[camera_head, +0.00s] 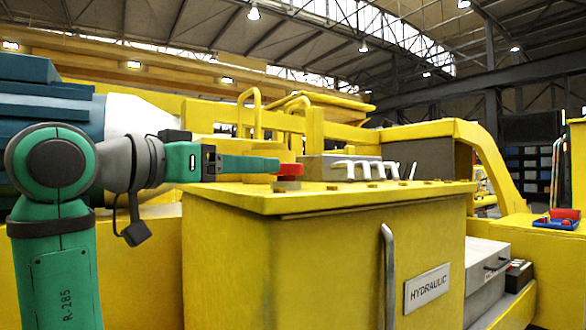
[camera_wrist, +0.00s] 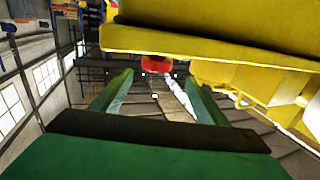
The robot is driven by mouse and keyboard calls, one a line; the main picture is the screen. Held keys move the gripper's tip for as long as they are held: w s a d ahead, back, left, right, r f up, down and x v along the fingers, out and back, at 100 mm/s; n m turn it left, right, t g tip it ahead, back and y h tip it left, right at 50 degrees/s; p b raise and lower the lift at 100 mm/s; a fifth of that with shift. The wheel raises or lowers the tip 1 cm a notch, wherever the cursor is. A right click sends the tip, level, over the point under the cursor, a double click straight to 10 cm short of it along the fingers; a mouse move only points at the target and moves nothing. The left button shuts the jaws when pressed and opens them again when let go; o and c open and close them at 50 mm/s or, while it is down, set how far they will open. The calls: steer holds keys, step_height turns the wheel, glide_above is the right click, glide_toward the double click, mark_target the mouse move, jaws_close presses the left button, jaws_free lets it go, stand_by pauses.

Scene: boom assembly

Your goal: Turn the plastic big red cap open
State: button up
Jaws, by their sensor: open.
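The big red cap (camera_head: 289,170) sits on a round base on top of the yellow hydraulic box (camera_head: 225,240), near its left part in the head view. My gripper (camera_head: 276,165) reaches in from the left, level with the cap, its fingertips at the cap's left side. In the wrist view the red cap (camera_wrist: 156,64) shows partly, just beyond my gripper (camera_wrist: 158,78), between the two spread green fingers. The fingers are open with nothing between them. I cannot tell whether a fingertip touches the cap.
A grey block with white levers (camera_head: 365,170) stands right of the cap on the box top. Yellow rails (camera_head: 250,110) rise behind. A vertical handle (camera_head: 388,275) is on the box front. A red and blue tray (camera_head: 557,219) lies far right.

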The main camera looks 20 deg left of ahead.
mark_target(284, 167)
steer(key=x, duration=0.5)
steer(key=d+x, duration=0.1)
steer(key=x, duration=0.2)
steer(key=shift+w+d, duration=0.1)
steer(key=shift+w, duration=0.05)
steer(key=shift+x, duration=0.8)
steer(key=shift+c, duration=0.4)
steer(key=shift+w, duration=0.15)
steer(key=c, duration=1)
steer(key=shift+o, duration=0.2)
steer(key=shift+a+f+n+t+y, duration=0.1)
steer(key=shift+a+n+t+y, duration=0.2)
steer(key=shift+n+y, duration=0.55)
